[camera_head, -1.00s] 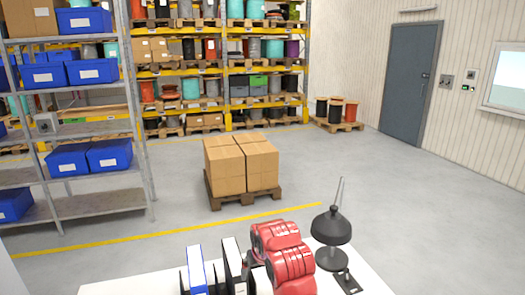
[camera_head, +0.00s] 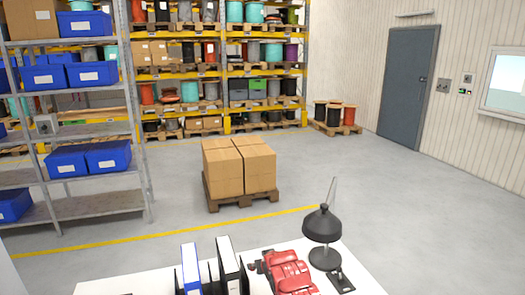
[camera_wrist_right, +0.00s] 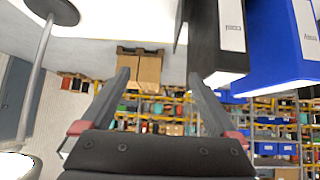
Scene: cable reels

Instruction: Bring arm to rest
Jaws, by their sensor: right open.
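My right arm, red and black, shows low in the head view between the binders and the black lamp, over the white table (camera_head: 130,283). In the right wrist view my right gripper (camera_wrist_right: 155,78) has its two dark fingers well apart with nothing between them. That view is upside down, with the binders to its right and the lamp to its left. In the head view the fingers of my right gripper are not clearly visible. My left arm and gripper are not in view.
A blue-and-white binder (camera_head: 191,268) and a black-and-white binder (camera_head: 229,262) stand left of my arm. The black lamp (camera_head: 322,226) stands close on its right. Beyond the table, a pallet (camera_head: 243,200) carries cardboard boxes (camera_head: 240,168). Shelving (camera_head: 105,201) stands at left; open floor lies right.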

